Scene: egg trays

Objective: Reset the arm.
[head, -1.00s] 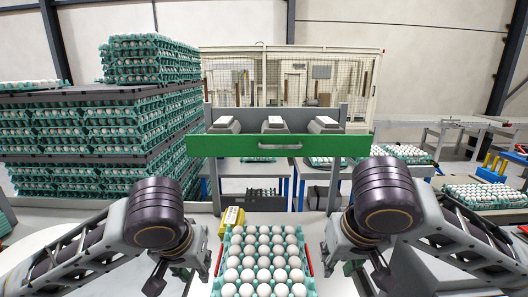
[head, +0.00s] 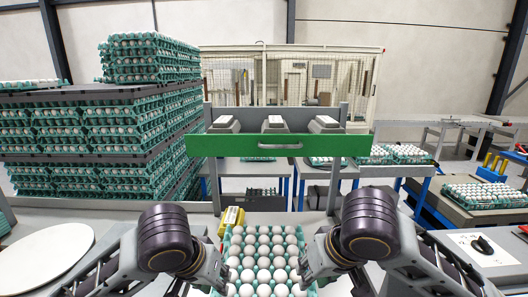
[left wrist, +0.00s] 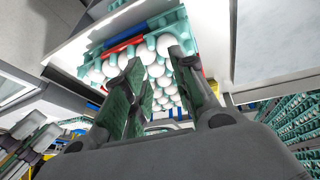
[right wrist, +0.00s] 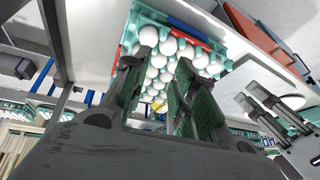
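A teal egg tray (head: 228,238) full of white eggs stands at the front centre of the table in the head view. My left gripper (head: 218,276) is at the tray's left side and my right gripper (head: 308,268) at its right side. In the left wrist view the left gripper (left wrist: 155,72) has its fingers spread, with the tray's eggs seen beyond the gap. In the right wrist view the right gripper (right wrist: 160,75) also has its fingers apart, with eggs beyond. Neither gripper visibly holds anything. I cannot tell whether the fingers touch the tray.
A green-fronted bar (head: 240,145) spans the table behind the tray. A yellow object (head: 232,217) lies by the tray's back left corner. Tall stacks of egg trays (head: 95,135) stand at the left. A panel with a black knob (head: 484,245) is at the lower right.

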